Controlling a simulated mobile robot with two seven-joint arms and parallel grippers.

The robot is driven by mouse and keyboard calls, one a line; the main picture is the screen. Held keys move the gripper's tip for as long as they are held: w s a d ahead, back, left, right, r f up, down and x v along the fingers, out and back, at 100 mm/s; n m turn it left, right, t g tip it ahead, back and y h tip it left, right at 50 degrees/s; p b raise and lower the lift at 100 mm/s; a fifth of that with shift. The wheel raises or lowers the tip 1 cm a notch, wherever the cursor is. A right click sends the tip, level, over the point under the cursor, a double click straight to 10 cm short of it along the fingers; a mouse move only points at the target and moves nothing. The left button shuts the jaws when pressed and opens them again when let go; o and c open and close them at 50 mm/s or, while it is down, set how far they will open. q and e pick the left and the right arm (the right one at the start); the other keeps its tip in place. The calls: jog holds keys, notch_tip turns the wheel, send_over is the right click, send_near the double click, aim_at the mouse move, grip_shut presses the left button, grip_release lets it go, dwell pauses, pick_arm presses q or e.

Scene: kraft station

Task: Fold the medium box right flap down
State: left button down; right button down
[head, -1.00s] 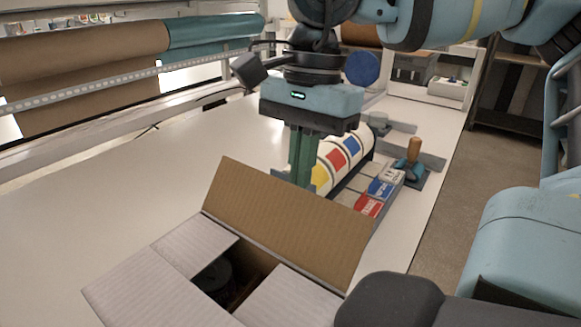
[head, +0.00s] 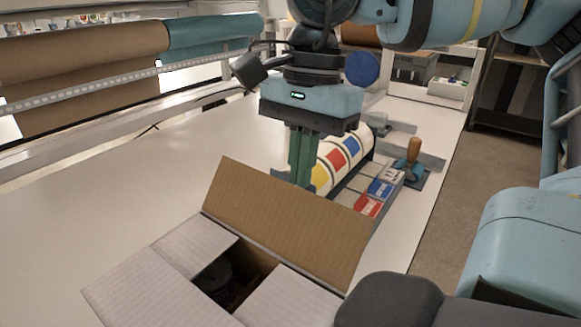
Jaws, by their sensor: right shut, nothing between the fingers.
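The medium box (head: 122,288) is a cardboard box at the bottom of the head view. Its right flap (head: 290,222) stands up and leans outward, showing its brown face. The other visible flaps, with pale faces, lie folded inward, leaving a gap where a dark object (head: 213,275) shows inside. My right gripper (head: 302,184) points down just behind the raised flap's top edge. Its green fingers are shut with nothing between them. The flap hides the fingertips' lower end, and I cannot tell whether they touch it. My left gripper is not in view.
Behind the flap are a roll dispenser with coloured labels (head: 345,150), small red and blue label boxes (head: 368,205) and a wooden-handled stamp (head: 413,152). Paper rolls (head: 85,58) hang at the back left. The white table (head: 90,215) is clear left of the box.

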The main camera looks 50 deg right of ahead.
aim_at(245, 213)
dwell(0.4)
